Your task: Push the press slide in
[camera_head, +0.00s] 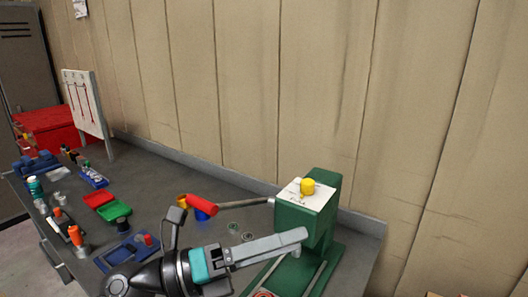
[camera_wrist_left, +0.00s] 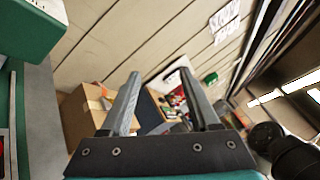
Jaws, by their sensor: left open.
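The green press (camera_head: 322,225) stands at the right end of the workbench, with a yellow knob (camera_head: 307,186) on top and a lever with a red handle (camera_head: 202,204) reaching left. Pale rails (camera_head: 314,280) show low at its base. I cannot make out the slide clearly; my left arm and the frame edge hide part of that area. My left gripper (camera_head: 300,237) is open and empty, its fingers pointing right in front of the press column. In the left wrist view its fingers (camera_wrist_left: 160,98) are apart, and a green press part (camera_wrist_left: 30,30) is at upper left.
Red and green trays (camera_head: 107,207), a blue holder (camera_head: 125,252) and small parts lie on the bench at left. A white board (camera_head: 85,103) stands farther back. The wall runs close behind the press. A cardboard box (camera_wrist_left: 88,118) shows in the left wrist view.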

